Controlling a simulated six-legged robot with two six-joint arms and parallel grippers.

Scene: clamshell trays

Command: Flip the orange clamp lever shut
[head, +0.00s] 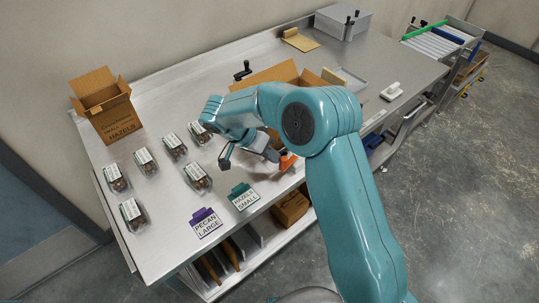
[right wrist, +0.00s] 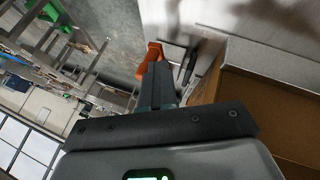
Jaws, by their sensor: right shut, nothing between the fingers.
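The orange clamp lever (head: 288,162) is at the table's front edge, just right of my right gripper in the head view. It also shows in the right wrist view (right wrist: 151,54), just beyond the fingertips. My right gripper (head: 274,154) is shut and empty, with its fingers (right wrist: 157,72) pointing at the lever. I cannot tell whether they touch it. The lever's base is partly hidden by the gripper and my arm, so its exact angle is unclear. My left gripper is not in view.
An open cardboard box (head: 275,74) stands behind my right arm; its brown wall fills the right of the wrist view. Several clamshell trays (head: 198,176) lie at left near a hazels box (head: 106,106). Purple (head: 205,225) and green (head: 243,198) label signs stand along the front edge.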

